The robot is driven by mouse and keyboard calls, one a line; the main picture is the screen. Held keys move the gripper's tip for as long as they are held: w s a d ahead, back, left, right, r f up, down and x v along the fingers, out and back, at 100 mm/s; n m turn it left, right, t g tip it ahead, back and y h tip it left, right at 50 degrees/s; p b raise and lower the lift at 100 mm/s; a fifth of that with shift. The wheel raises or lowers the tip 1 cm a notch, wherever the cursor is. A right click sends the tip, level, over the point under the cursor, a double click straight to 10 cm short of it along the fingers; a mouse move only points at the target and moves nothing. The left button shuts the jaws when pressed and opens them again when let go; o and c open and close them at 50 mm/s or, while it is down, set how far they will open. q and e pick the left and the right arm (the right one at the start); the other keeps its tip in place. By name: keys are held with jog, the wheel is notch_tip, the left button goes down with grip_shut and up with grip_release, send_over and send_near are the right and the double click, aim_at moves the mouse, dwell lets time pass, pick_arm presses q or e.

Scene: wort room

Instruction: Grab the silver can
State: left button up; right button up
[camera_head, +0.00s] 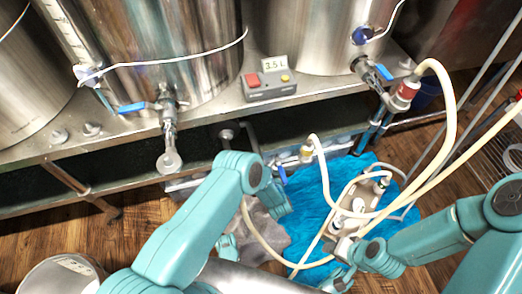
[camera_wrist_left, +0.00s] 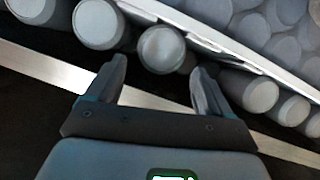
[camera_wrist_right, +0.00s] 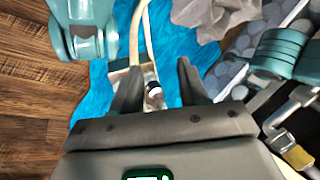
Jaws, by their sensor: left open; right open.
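In the left wrist view, a silver can (camera_wrist_left: 162,47) with a round end facing me lies just ahead of my left gripper (camera_wrist_left: 162,70). Its near end is roughly centred across the gap, between and slightly beyond the fingertips. The gripper is open, and I see no clear contact. Several similar grey cylinders flank it, so I cannot tell it apart by colour alone. In the head view my left gripper (camera_head: 277,200) is by the low shelf, and the can cannot be made out. My right gripper (camera_wrist_right: 159,68) is open and empty above a pump with hoses.
A pale bar edge (camera_wrist_left: 210,38) runs close behind the silver can. A blue towel (camera_head: 310,190) lies on the wooden floor with the pump (camera_head: 348,212) and looping hoses on it. The bench (camera_head: 215,112) with steel tanks overhangs the shelf.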

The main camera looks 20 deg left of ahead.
pick_arm(q)
jog(key=b+x, duration=0.2)
jog(key=x, duration=0.2)
jog(key=shift+a+f+b, duration=0.15)
jog(key=shift+f+b, duration=0.15)
jog(key=shift+b, duration=0.1)
jog(key=shift+w+a, duration=0.2)
jog(key=shift+w, duration=0.2)
jog(key=shift+r, duration=0.1)
pick_arm(e)
jog(key=f, duration=0.1)
jog(key=w+f, duration=0.1)
jog(key=w+f+t, duration=0.1)
jog(key=shift+w+d+f, duration=0.1)
jog(key=shift+w+d, duration=0.05)
jog(key=shift+d, duration=0.15)
pick_arm(q)
jog(key=c, duration=0.8)
